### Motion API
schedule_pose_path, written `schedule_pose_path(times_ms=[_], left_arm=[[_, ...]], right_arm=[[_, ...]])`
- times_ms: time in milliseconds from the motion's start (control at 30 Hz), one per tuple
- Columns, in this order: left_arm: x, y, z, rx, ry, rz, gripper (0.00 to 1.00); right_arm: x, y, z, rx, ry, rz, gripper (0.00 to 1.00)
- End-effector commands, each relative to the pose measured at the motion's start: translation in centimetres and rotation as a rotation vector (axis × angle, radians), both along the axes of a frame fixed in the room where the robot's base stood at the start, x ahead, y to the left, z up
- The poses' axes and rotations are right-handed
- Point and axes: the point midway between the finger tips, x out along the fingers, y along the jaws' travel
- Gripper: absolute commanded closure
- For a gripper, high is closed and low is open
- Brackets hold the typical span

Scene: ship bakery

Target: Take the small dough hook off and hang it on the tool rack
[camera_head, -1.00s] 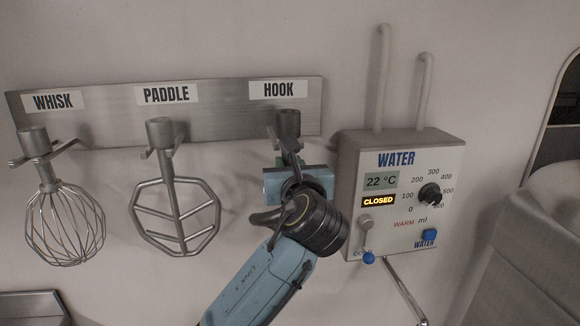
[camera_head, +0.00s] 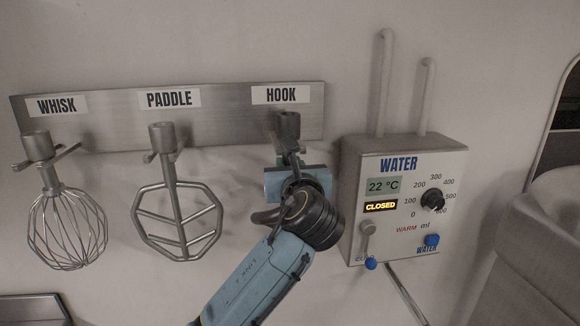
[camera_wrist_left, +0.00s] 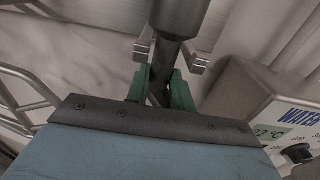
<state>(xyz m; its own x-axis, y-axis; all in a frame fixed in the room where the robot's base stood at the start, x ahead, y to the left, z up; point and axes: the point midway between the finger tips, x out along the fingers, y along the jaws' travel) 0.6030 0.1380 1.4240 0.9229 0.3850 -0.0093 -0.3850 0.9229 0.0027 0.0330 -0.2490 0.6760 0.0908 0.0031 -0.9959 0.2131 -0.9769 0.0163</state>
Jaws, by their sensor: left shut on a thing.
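The small dough hook (camera_head: 289,127) is at the HOOK place of the tool rack (camera_head: 225,122); its grey metal hub and upper shank show, and its lower part is hidden behind my gripper and wrist. My left gripper (camera_head: 293,162) is shut on the shank just below the hub. In the left wrist view the green fingers (camera_wrist_left: 161,92) close on both sides of the dough hook (camera_wrist_left: 178,18), and a rack prong shows on each side of it. I cannot tell whether its weight rests on the prongs. My right gripper is not in view.
The whisk (camera_head: 68,225) and the paddle (camera_head: 177,205) hang to the left under their labels. The water unit (camera_head: 403,205) is on the wall close to the right of my left wrist, with two pipes rising from it. A seat-like grey shape (camera_head: 535,250) stands at far right.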

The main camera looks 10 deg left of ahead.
Motion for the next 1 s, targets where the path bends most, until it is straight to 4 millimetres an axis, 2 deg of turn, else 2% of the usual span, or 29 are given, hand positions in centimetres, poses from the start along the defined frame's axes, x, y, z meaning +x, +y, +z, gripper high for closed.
schedule_pose_path(times_ms=[267,1000], left_arm=[[-0.04,-0.01,0.26,0.002,-0.007,0.000,1.00],[-0.04,-0.02,-0.67,0.002,-0.007,0.000,1.00]], right_arm=[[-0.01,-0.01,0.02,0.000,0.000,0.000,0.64],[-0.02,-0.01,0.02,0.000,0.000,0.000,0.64]])
